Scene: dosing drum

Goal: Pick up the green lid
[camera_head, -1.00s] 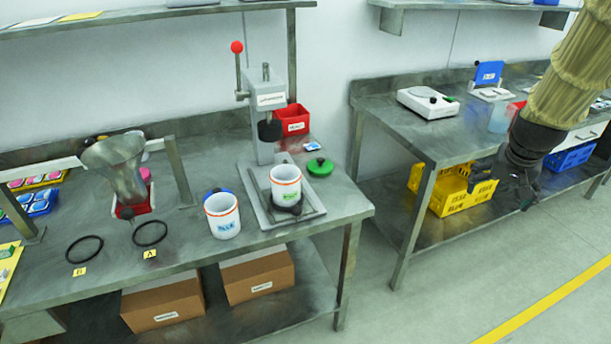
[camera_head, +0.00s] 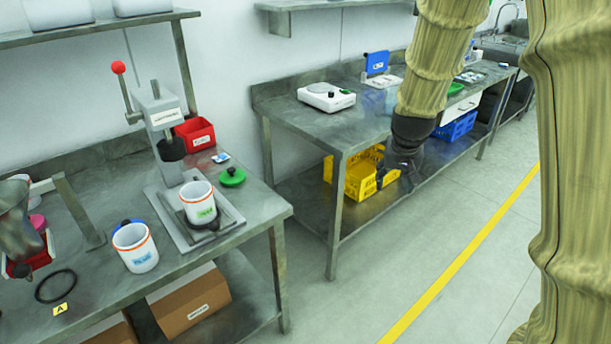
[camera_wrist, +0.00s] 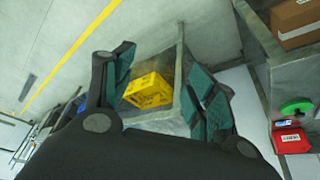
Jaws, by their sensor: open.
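The green lid (camera_head: 232,177) lies on the left steel table, right of the press, with a dark knob on top. It also shows in the wrist view (camera_wrist: 296,108) at the right edge, by the red bin. My gripper (camera_head: 392,172) hangs in front of the right table, well to the right of the lid and apart from it. In the wrist view my gripper (camera_wrist: 160,88) has its fingers spread wide with nothing between them.
The press (camera_head: 165,125) holds a white drum with a green label (camera_head: 198,203) on its base. A second white drum (camera_head: 135,248) stands to the left. The red bin (camera_head: 196,133) is behind the lid. A yellow crate (camera_head: 355,178) sits under the right table; floor is clear between the tables.

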